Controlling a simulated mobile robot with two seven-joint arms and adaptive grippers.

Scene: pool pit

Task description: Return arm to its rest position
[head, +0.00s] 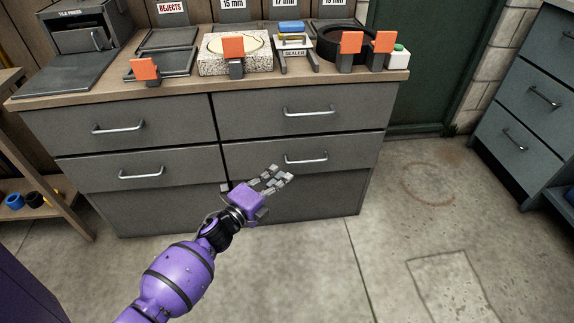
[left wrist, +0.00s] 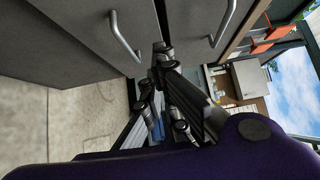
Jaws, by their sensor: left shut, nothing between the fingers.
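My left arm is purple and comes in from the bottom left of the head view. Its left gripper (head: 277,179) is in front of the grey drawer cabinet (head: 290,205), below the lower right drawer handle. The gripper is empty and its fingers are together. In the left wrist view the gripper (left wrist: 165,85) shows dark jointed fingers near the cabinet front, with drawer handles beyond. Whether the fingers touch the cabinet I cannot tell. My right gripper is not in view.
The cabinet top (head: 110,98) carries a stone block (head: 210,62), a dark ring (head: 330,48), trays and several orange-tipped stands. A wooden shelf (head: 70,215) stands at left and a blue-grey drawer unit (head: 525,110) at right. The concrete floor (head: 400,230) between is clear.

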